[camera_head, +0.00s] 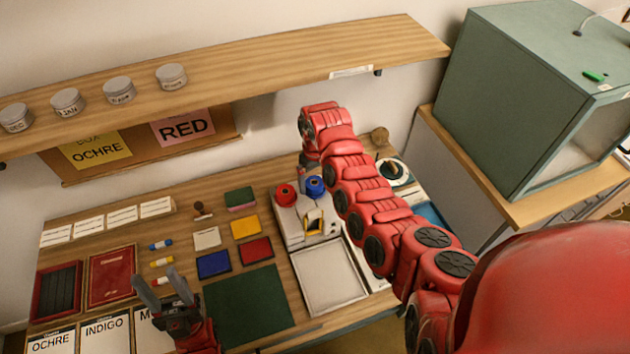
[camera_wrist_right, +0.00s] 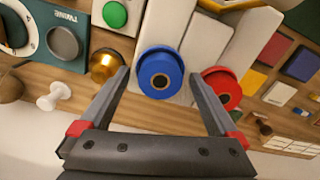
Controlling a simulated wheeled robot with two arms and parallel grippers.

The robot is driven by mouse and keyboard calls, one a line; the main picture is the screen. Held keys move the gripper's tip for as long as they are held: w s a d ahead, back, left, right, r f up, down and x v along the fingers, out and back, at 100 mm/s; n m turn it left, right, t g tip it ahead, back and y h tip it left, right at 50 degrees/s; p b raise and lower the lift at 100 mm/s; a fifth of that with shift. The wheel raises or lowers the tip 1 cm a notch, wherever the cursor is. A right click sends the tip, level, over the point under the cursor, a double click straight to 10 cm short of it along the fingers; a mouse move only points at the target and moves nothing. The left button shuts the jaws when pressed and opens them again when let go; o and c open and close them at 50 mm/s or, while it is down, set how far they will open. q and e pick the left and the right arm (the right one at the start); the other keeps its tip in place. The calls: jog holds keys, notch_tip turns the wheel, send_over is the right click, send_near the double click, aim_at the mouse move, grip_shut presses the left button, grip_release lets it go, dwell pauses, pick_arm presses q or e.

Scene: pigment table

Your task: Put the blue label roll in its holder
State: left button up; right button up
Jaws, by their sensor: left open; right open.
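The blue label roll (camera_head: 315,187) stands next to the red roll (camera_head: 286,195) at the back of a white stand (camera_head: 289,226). In the right wrist view the blue roll (camera_wrist_right: 160,73) lies between the two fingers of my right gripper (camera_wrist_right: 159,76), with the red roll (camera_wrist_right: 222,86) just outside the right finger. My right gripper is open; I cannot tell whether its fingers touch the blue roll. In the head view its fingers are partly hidden by my arm. I cannot clearly make out a separate holder. My left gripper (camera_head: 165,288) is open and empty at the front left.
A white tray (camera_head: 328,300) lies in front of the stand. A gold knob (camera_wrist_right: 104,64) and a green button (camera_wrist_right: 115,14) are near my right gripper. Coloured pads and a dark green mat (camera_head: 247,306) lie left of the stand. A wooden shelf (camera_head: 290,64) overhangs the back.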

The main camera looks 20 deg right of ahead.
aim_at(315, 182)
notch_tip(315, 182, up, 3)
jog(key=shift+w+r+b, duration=0.1)
jog(key=shift+r+b, duration=0.05)
jog(key=shift+b, duration=0.9)
notch_tip(315, 182, up, 3)
jog(key=shift+d+f, duration=0.1)
jog(key=shift+r, duration=0.55)
jog(key=shift+f, duration=0.1)
